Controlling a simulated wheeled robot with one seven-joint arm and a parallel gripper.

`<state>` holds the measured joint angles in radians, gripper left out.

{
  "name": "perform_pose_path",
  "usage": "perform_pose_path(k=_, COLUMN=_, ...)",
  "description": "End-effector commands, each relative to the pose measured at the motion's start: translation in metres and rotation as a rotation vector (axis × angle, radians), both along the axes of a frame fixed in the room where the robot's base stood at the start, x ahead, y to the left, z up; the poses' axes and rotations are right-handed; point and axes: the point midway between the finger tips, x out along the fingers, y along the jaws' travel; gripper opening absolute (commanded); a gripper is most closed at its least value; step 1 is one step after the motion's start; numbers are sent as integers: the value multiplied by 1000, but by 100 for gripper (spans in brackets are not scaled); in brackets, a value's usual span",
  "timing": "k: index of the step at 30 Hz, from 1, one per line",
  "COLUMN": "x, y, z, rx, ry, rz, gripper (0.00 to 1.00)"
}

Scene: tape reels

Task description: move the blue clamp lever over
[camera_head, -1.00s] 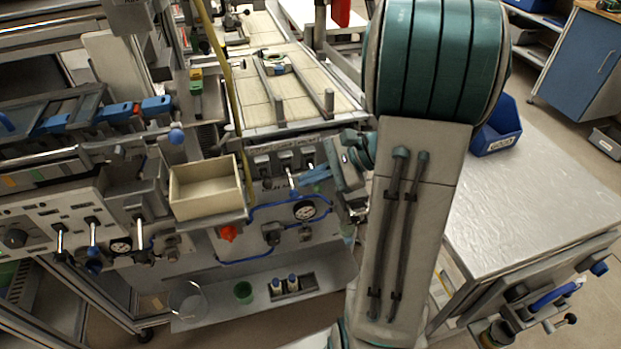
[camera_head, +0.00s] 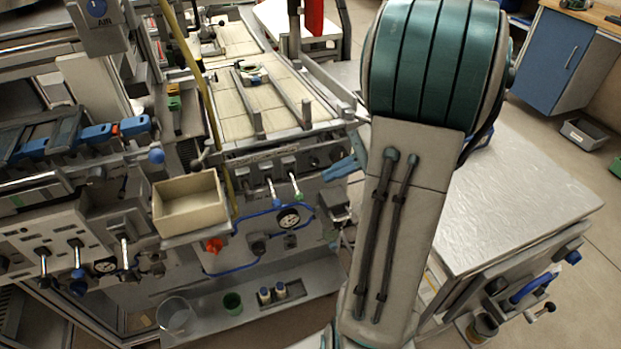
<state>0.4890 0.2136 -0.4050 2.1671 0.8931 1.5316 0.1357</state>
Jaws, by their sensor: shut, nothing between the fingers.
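Several levers could be the blue clamp lever; I cannot tell which one is meant. My gripper (camera_head: 340,168) shows only as light-blue fingers just left of my arm, right of the middle panel's levers. It looks shut and empty, apart from every lever. My arm hides the rest of it.
An open beige box (camera_head: 190,203) juts out left of the middle levers. A yellow hose (camera_head: 205,95) hangs behind it. A red knob (camera_head: 214,246) and a gauge (camera_head: 289,218) sit lower. A metal-topped bench (camera_head: 530,200) stands right of my arm.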

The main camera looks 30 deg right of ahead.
Motion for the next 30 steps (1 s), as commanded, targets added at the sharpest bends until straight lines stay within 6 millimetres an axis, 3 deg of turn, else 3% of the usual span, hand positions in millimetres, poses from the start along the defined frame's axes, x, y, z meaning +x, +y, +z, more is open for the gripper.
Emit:
perform_pose_path(k=3, x=-9, y=-16, z=9, rx=-2, ry=-1, rz=-1, gripper=0)
perform_pose_path(k=10, x=-17, y=-30, z=18, rx=0, ry=1, rz=1, gripper=0)
perform_pose_path(k=26, x=-18, y=-31, z=18, rx=0, ry=1, rz=-1, gripper=0)
perform_pose_path(k=30, x=-19, y=-20, z=21, rx=-30, ry=-2, rz=39, gripper=0)
